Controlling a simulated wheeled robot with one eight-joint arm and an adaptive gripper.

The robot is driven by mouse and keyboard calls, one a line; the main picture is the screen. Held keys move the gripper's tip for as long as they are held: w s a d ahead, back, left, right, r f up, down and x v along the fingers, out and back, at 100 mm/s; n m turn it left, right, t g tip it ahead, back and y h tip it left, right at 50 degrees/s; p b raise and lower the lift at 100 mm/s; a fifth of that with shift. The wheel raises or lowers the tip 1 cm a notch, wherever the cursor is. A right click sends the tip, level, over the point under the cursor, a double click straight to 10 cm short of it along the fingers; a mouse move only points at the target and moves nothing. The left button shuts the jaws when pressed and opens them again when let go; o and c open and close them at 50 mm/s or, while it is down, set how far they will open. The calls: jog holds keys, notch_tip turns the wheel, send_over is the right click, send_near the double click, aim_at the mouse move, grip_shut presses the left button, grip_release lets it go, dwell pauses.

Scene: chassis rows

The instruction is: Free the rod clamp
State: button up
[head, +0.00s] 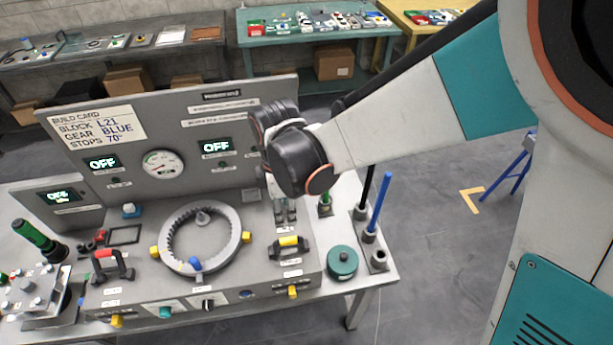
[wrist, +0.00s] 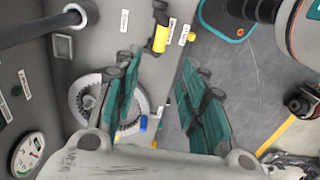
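No part in view is plainly labelled as the rod clamp, and small labels are unreadable. A black clamp-like handle with a yellow grip (head: 289,242) sits at the right of the bench fixture; its yellow part also shows in the wrist view (wrist: 160,39). My gripper (head: 285,217) hangs just behind and above it in the head view. In the wrist view its two teal fingers (wrist: 160,68) stand apart with nothing between them. A blue rod (head: 380,205) and a black rod (head: 367,190) stand upright in a grey holder at right. My wrist partly hides the back panel.
A grey ring gear (head: 168,238) lies mid-fixture. A red-topped handle (head: 105,262) stands left and a teal round knob (head: 342,262) right. The upright panel (head: 240,125) with a gauge (head: 162,164) rises behind. Floor right of the bench is open.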

aim_at(287, 239)
notch_tip(287, 239, down, 14)
jog(key=b, duration=0.8)
jog(key=shift+r+b, duration=0.15)
jog(key=shift+b, duration=0.15)
grip_shut()
